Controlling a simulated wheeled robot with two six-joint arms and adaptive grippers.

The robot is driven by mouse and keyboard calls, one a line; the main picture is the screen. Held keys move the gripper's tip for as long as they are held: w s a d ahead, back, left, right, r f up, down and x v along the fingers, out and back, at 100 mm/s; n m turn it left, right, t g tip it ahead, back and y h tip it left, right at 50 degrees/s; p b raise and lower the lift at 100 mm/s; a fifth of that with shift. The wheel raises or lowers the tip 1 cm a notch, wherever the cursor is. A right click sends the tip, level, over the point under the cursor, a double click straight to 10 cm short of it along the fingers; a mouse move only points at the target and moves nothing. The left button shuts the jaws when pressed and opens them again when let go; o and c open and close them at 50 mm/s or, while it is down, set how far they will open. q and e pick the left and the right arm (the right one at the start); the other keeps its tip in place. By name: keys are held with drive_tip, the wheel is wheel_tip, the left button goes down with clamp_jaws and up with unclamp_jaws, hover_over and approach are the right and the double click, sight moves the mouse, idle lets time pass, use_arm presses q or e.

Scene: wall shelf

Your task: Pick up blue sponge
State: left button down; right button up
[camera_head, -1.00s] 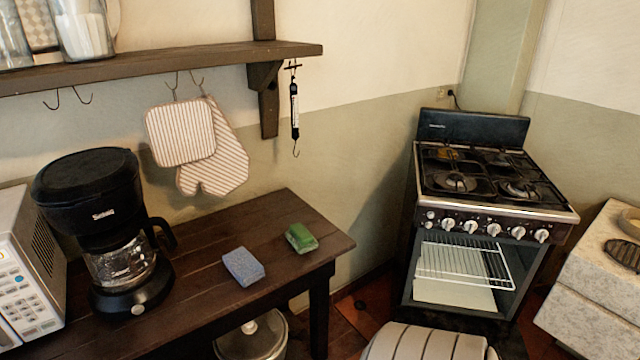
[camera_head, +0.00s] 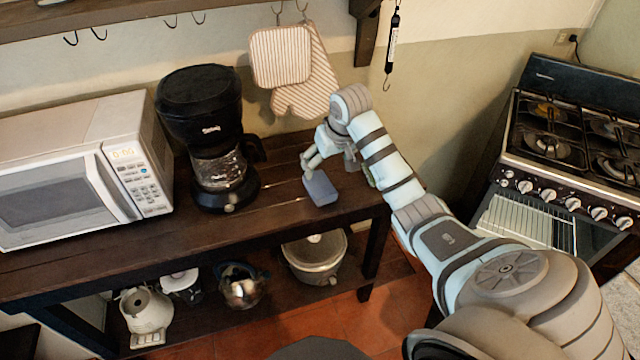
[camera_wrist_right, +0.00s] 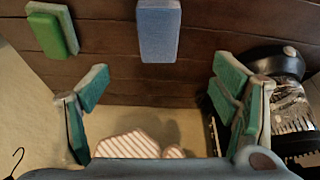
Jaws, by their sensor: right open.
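The blue sponge (camera_head: 320,188) lies on the dark wooden table near its right end. It also shows at the top middle of the right wrist view (camera_wrist_right: 160,28), lying on the planks. My right gripper (camera_head: 311,165) is just behind and above the sponge in the head view. In the right wrist view its fingers (camera_wrist_right: 160,92) are spread wide, with nothing between them, and the sponge lies beyond them. The gripper and sponge look apart. My left gripper is not in view.
A green sponge (camera_wrist_right: 52,32) lies beside the blue one, mostly hidden by my arm in the head view. A black coffee maker (camera_head: 205,130) and a white microwave (camera_head: 80,175) stand to the left. Striped mitts (camera_head: 285,60) hang behind. Pots sit on the lower shelf.

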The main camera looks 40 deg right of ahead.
sight(320, 184)
drive_tip(key=b+x, duration=0.2)
drive_tip(key=x, duration=1)
drive_tip(key=shift+f+b, duration=0.3)
drive_tip(key=shift+f, duration=0.05)
drive_tip(key=shift+w+d+f, duration=0.15)
drive_tip(key=shift+w+f, duration=0.05)
drive_tip(key=shift+f, duration=0.05)
drive_tip(key=c, duration=1.3)
drive_tip(key=shift+r, duration=0.15)
drive_tip(key=shift+c, duration=0.2)
wheel_tip(320, 184, up, 20)
drive_tip(key=p, duration=0.2)
drive_tip(key=o, duration=0.5)
drive_tip(key=shift+c, duration=1.3)
